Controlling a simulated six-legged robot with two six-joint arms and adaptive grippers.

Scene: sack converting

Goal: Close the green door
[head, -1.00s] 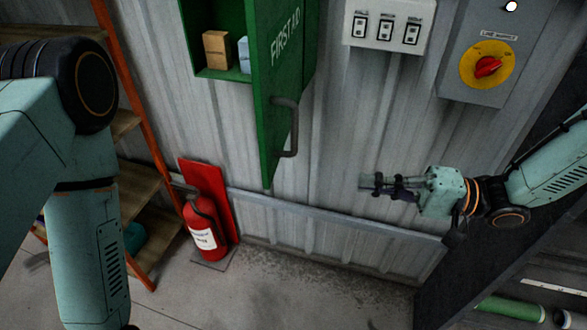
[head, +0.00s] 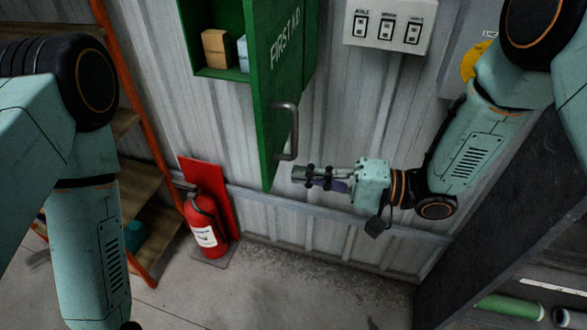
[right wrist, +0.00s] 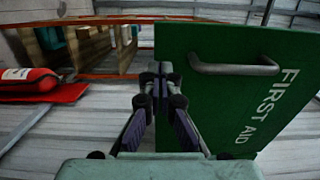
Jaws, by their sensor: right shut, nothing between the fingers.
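The green door (head: 277,75), lettered FIRST AID, stands open on the green first-aid cabinet (head: 220,75) and sticks out from the wall. Its grey bar handle (head: 291,130) is on the lettered face. In the right wrist view the door (right wrist: 225,95) fills the right half, with the handle (right wrist: 235,68) near its top. My right gripper (head: 297,173) is shut and empty, just right of the door's lower corner and below the handle in the head view. I cannot tell whether it touches the door. My left arm shows at the left, but its gripper is out of view.
A red fire extinguisher (head: 207,225) stands on the floor below the cabinet. Shelving with an orange upright (head: 140,130) is at the left. A white switch panel (head: 390,25) is on the wall at the upper right. A small box (head: 215,49) sits inside the cabinet.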

